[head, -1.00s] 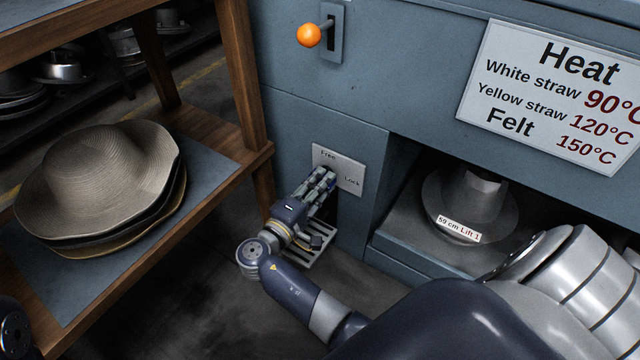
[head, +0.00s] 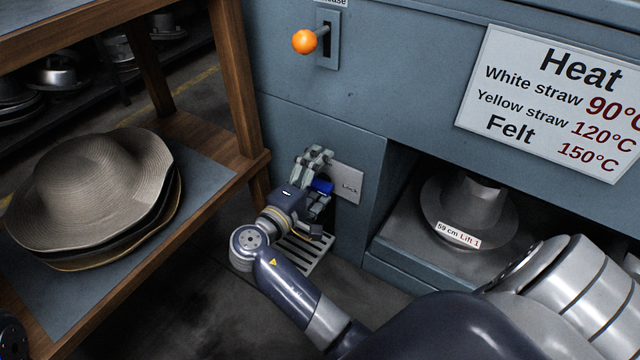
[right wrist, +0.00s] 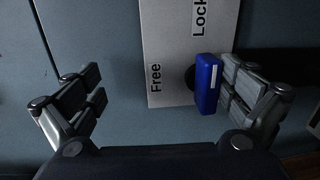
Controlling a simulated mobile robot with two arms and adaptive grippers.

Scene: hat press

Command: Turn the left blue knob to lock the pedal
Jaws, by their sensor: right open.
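The blue knob (head: 321,187) sits on a pale label plate (head: 347,184) on the machine's front. In the right wrist view the blue knob (right wrist: 207,84) is upright in the picture, its upper end towards the word Lock, with Free to its left. My right gripper (head: 318,176) is open around the knob. In the right wrist view my right gripper (right wrist: 162,86) has its right finger close beside the knob, contact unclear, and its left finger well apart. The slotted pedal (head: 308,256) is low on the machine, partly behind my right arm. My left gripper is not in view.
An orange-tipped lever (head: 305,41) stands above the knob. A wooden shelf (head: 240,95) with stacked hats (head: 95,190) is close on the left. A hat form (head: 467,207) sits in the recess to the right.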

